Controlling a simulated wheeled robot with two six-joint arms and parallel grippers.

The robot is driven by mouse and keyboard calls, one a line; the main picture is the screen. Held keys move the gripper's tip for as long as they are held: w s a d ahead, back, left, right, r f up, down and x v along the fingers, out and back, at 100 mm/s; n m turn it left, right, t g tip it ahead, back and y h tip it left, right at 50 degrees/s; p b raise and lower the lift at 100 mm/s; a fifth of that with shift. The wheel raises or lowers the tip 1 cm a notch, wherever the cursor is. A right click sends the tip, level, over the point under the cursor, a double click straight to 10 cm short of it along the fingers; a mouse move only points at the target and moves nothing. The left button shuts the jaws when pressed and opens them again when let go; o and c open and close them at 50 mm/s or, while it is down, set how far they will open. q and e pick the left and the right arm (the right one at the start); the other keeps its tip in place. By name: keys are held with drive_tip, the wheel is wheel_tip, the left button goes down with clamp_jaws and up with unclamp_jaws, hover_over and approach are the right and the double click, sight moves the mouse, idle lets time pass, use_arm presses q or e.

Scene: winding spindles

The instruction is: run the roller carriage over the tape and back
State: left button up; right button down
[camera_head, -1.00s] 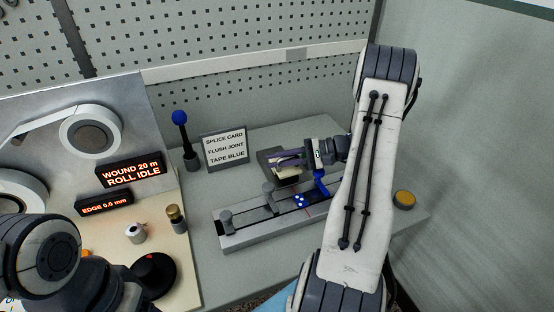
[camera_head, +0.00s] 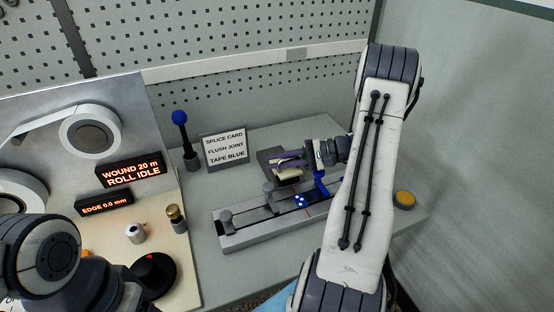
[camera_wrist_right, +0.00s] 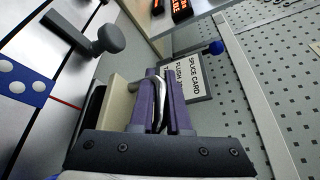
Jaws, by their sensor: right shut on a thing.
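My right gripper (camera_head: 289,161) has purple fingers and is above the far side of the grey splice block (camera_head: 245,237). In the right wrist view its fingers (camera_wrist_right: 162,98) are closed around a thin bent metal loop (camera_wrist_right: 160,88). A cream block (camera_wrist_right: 119,103) sits beside the fingers there; whether the loop belongs to it is unclear. Blue tape with white dots (camera_head: 301,201) lies on the splice block beside a red line; the tape also shows in the right wrist view (camera_wrist_right: 22,83). A blue upright part (camera_head: 320,184) stands by the tape. I cannot tell which part is the roller carriage.
Grey clamp knobs (camera_head: 268,188) stand on the block. Behind are a dark plate (camera_head: 269,155), a splice card (camera_head: 225,149) and a blue-knobbed lever (camera_head: 181,128). A yellow button (camera_head: 404,198) is at the right. The winding panel (camera_head: 130,100) fills the left.

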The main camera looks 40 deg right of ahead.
drive_tip(key=s, duration=0.3)
drive_tip(key=s+a, duration=0.1)
drive_tip(key=s, duration=0.3)
drive_tip(key=s+a, duration=0.1)
drive_tip(key=s, duration=0.2)
drive_tip(key=shift+s+a, duration=0.2)
drive_tip(key=shift+s, duration=0.05)
drive_tip(key=shift+s+a, duration=0.1)
drive_tip(key=shift+s, duration=0.05)
drive_tip(key=c, duration=1.2)
unclamp_jaws()
drive_tip(key=shift+o, duration=0.2)
drive_tip(key=b+v, duration=0.1)
drive_tip(key=v, duration=0.9)
drive_tip(key=shift+s+d+r, duration=0.1)
drive_tip(key=shift+s+d, duration=0.1)
drive_tip(key=shift+d, duration=0.05)
